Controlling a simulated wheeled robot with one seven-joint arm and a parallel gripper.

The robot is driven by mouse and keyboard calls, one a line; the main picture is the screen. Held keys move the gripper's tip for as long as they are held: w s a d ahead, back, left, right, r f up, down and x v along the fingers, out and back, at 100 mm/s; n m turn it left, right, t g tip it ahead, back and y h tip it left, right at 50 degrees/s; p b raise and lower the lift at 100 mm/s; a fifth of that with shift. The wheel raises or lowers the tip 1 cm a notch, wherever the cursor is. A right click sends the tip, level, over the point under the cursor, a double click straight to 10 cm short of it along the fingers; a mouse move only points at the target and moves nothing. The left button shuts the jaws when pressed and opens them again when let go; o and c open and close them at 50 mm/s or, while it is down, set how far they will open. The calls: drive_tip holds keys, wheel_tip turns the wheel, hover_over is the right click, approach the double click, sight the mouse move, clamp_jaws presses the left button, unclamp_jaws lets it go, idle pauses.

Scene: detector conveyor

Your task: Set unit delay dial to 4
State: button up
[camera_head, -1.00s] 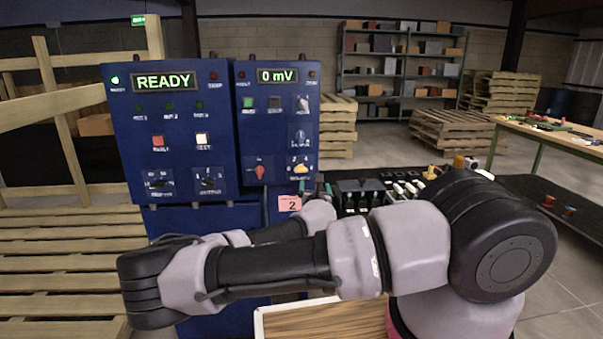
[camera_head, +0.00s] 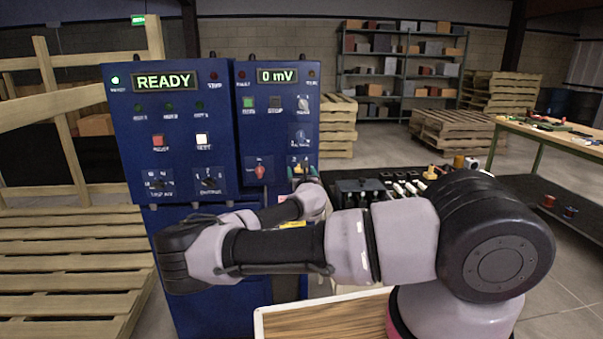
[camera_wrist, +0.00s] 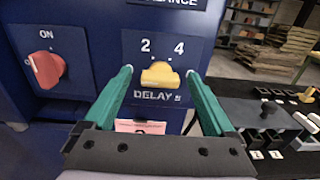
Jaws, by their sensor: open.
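The yellow delay dial (camera_wrist: 160,76) sits on the blue panel in the wrist view, with the numbers 2 and 4 above it and "DELAY s" below. The dial's pointer looks to be upward, between the 2 and the 4. My gripper (camera_wrist: 160,72) is open, one green finger on each side of the dial, with gaps between fingers and dial. I cannot tell how deep the fingertips are relative to it. In the head view my gripper (camera_head: 302,171) is at the lower right of the right panel and mostly covers the dial.
A red ON switch (camera_wrist: 47,70) is left of the dial. A pink tag (camera_wrist: 140,127) lies below it, between the fingers. A dark bench (camera_wrist: 275,120) with small parts is at the right. The left panel's display (camera_head: 164,81) reads READY; the right one (camera_head: 276,76) reads 0 mV.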

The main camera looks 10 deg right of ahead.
drive_tip(key=shift+w, duration=0.1)
drive_tip(key=c, duration=1.4)
drive_tip(key=m, duration=0.5)
drive_tip(key=shift+d+m, duration=0.15)
drive_tip(key=shift+m, duration=0.15)
drive_tip(key=m, duration=0.6)
drive_tip(key=shift+f, duration=0.15)
drive_tip(key=m, duration=0.6)
drive_tip(key=shift+d+f+m, duration=0.1)
drive_tip(key=shift+m, duration=0.3)
drive_tip(key=m, duration=0.5)
drive_tip(key=shift+f, duration=0.1)
drive_tip(key=shift+m, duration=0.3)
